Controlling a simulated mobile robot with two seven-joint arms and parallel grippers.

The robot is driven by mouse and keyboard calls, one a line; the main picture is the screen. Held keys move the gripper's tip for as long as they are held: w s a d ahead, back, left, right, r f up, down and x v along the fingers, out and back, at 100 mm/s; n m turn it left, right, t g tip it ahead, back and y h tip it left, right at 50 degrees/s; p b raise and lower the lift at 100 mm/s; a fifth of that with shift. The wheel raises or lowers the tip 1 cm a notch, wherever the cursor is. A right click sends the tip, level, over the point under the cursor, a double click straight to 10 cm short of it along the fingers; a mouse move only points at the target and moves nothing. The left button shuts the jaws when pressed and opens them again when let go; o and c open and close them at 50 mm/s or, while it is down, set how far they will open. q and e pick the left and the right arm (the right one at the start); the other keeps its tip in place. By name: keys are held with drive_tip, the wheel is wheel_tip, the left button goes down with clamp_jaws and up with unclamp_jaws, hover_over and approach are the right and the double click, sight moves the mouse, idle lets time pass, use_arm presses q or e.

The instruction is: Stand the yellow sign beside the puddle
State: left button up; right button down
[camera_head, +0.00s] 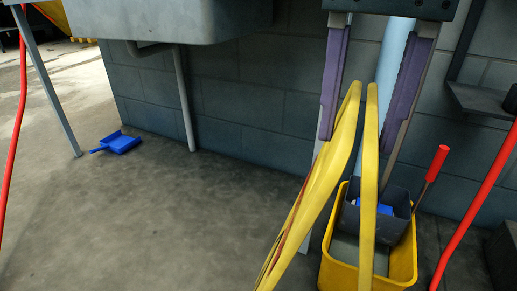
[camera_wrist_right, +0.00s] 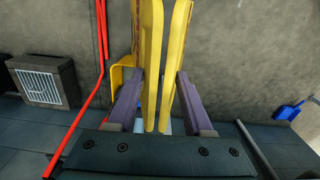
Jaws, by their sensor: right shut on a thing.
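The yellow folding sign (camera_head: 318,190) hangs upright between the purple fingers of my right gripper (camera_head: 358,143). Its two panels stand slightly apart, close to parallel at the top. In the right wrist view the sign (camera_wrist_right: 150,45) runs up between the fingers of the gripper (camera_wrist_right: 158,80), which is shut on it. The sign's lower end is cut off in the head view. The floor (camera_head: 180,220) has dark, mottled patches, but I cannot make out a clear puddle edge. My left gripper is not in view.
A yellow mop bucket (camera_head: 402,268) with a grey wringer (camera_head: 400,205) and a red-tipped handle (camera_head: 437,163) stands just behind the sign. A blue dustpan (camera_head: 120,143) lies far left. A grey sink (camera_head: 170,20) hangs on the block wall. Floor at centre left is clear.

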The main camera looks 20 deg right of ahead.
use_arm(q)
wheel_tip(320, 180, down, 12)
drive_tip(key=b, duration=1.1)
use_arm(e)
wheel_tip(320, 180, down, 23)
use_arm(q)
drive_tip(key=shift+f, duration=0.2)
use_arm(e)
drive_tip(key=shift+m, duration=0.3)
drive_tip(key=shift+c, duration=1.5)
unclamp_jaws()
drive_tip(key=shift+f, duration=0.1)
use_arm(q)
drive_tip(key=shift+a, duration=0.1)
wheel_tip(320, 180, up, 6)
drive_tip(key=p, duration=0.6)
use_arm(e)
wheel_tip(320, 180, up, 12)
